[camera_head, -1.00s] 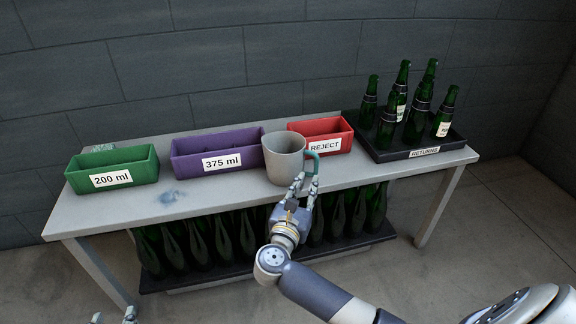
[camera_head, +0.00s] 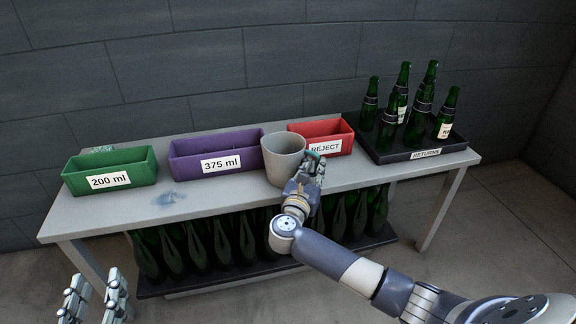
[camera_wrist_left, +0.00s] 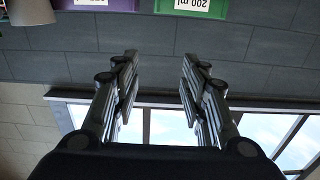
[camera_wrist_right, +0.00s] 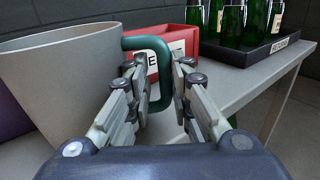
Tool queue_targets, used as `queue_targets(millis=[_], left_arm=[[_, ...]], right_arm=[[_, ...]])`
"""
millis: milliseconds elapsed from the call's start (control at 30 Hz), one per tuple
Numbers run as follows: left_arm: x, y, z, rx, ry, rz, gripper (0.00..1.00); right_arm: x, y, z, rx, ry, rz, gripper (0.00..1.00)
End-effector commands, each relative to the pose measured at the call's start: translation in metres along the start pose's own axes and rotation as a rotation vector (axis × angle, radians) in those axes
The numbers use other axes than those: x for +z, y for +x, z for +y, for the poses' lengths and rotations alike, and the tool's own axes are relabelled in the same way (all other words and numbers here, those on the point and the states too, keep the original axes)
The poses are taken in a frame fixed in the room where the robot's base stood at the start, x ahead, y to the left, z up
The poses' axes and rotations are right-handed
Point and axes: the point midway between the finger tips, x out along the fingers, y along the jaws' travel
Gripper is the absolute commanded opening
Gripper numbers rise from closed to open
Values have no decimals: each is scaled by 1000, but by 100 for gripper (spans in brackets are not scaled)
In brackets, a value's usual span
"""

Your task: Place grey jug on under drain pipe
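The grey jug (camera_head: 284,160) stands upright on the table, in front of the red REJECT bin. It also fills the left of the right wrist view (camera_wrist_right: 62,85), where its green handle (camera_wrist_right: 162,75) faces right. My right gripper (camera_head: 311,165) is at the handle. In the right wrist view my right gripper (camera_wrist_right: 158,68) has its fingers apart on either side of the handle, with gaps showing. My left gripper (camera_head: 97,284) is open and empty, low at the left in front of the table; its fingers show apart in the left wrist view (camera_wrist_left: 157,65). No drain pipe is visible.
Behind the jug are a purple 375 ml bin (camera_head: 210,172) and a red REJECT bin (camera_head: 335,128). A green 200 ml bin (camera_head: 85,180) is at left. Green bottles stand in the RETURNS tray (camera_head: 430,155). More bottles fill the lower shelf. The table (camera_head: 130,212) has bare space front left.

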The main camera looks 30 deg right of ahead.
Motion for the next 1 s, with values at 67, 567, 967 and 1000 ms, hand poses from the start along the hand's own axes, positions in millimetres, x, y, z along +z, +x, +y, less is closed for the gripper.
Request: queue_targets(millis=[67, 567, 967, 1000], left_arm=[[0, 0, 0, 0, 0, -1, 40], [0, 0, 0, 0, 0, -1, 40], [30, -6, -5, -11, 2, -159, 40], [35, -8, -6, -12, 3, -187, 40]], right_arm=[[0, 0, 0, 0, 0, 0, 20], [1, 0, 0, 1, 2, -2, 0], [19, 0, 1, 1, 4, -1, 0], [22, 0, 1, 0, 3, -1, 0]])
